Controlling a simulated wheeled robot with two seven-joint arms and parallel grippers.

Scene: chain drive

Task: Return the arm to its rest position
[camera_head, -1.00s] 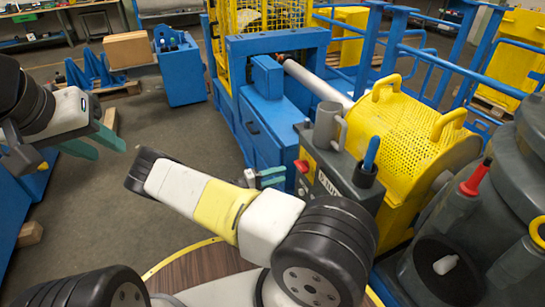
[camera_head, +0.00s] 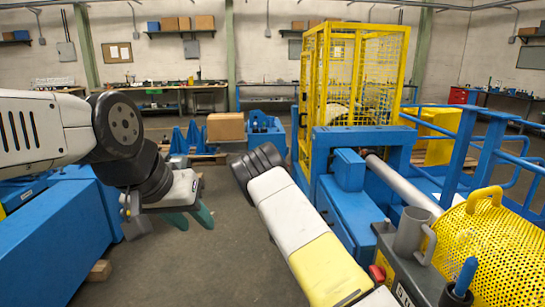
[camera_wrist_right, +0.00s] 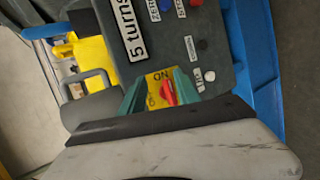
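My left gripper (camera_head: 190,218) hangs at the left in the head view. Its two green fingers are apart with nothing between them, in free air. My right arm (camera_head: 290,220) crosses the middle of the head view; its gripper does not show there. In the right wrist view my right gripper (camera_wrist_right: 160,82) has its green fingers apart. A red switch (camera_wrist_right: 168,93) on a yellow plate marked ON shows between the fingertips. Whether the fingers touch the panel, I cannot tell.
A grey control panel (camera_wrist_right: 190,40) with labels and buttons faces my right gripper. A grey mug (camera_head: 410,229) stands beside the yellow perforated guard (camera_head: 490,250). A blue machine frame (camera_head: 352,205) stands right of my right arm. Clear floor (camera_head: 220,255) lies between my arms.

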